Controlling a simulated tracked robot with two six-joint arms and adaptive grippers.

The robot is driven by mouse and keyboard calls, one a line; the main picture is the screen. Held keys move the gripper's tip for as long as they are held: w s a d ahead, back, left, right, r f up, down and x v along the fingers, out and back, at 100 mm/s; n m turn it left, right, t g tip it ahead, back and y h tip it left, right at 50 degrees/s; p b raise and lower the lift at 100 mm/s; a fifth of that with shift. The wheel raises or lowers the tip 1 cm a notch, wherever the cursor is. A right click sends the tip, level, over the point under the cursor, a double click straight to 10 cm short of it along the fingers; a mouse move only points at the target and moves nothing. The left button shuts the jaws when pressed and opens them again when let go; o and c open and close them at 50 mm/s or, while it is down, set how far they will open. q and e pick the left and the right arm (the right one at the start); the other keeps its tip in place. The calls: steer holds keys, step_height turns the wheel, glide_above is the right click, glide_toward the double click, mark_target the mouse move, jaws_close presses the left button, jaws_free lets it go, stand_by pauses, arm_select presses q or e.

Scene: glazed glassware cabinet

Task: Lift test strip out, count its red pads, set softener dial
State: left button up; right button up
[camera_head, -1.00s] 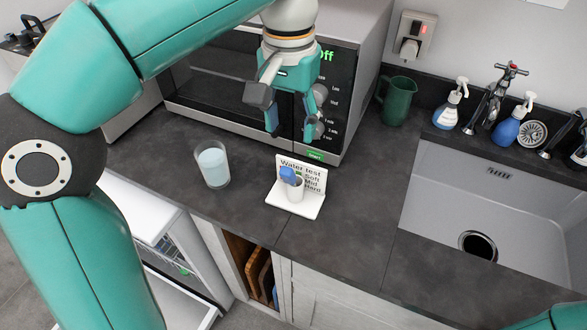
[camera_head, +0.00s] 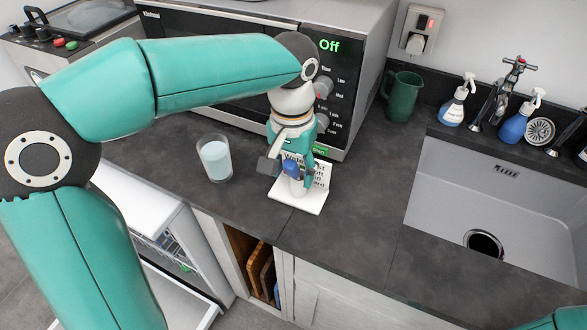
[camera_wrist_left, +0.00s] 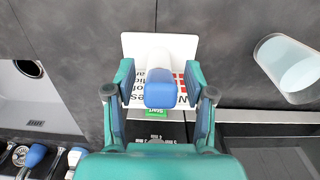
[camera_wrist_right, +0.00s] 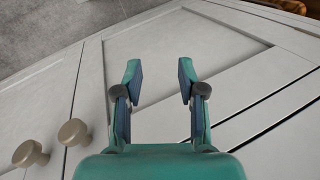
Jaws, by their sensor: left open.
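The test strip with a blue top (camera_head: 290,169) stands in a small white holder (camera_head: 299,187) on the white water-test stand (camera_head: 309,203). My left gripper (camera_head: 290,175) is open, with its fingers on either side of the blue top. In the left wrist view the blue top (camera_wrist_left: 160,88) sits between the open fingers, with a gap on both sides. The strip's pads are hidden. My right gripper (camera_wrist_right: 158,85) is open and empty in front of white cabinet doors. No softener dial can be made out.
A glass of pale liquid (camera_head: 215,159) stands left of the stand. The microwave (camera_head: 240,65) is behind it. A green jug (camera_head: 403,97), spray bottles (camera_head: 514,126) and the sink (camera_head: 490,195) are to the right. The counter in front of the jug is clear.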

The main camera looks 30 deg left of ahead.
arm_select(q)
steer(key=shift+f, duration=0.25)
steer(key=c, duration=1)
steer(key=shift+r, duration=0.1)
step_height(320, 180, up, 20)
steer(key=p, duration=0.3)
steer(key=shift+p, duration=0.4)
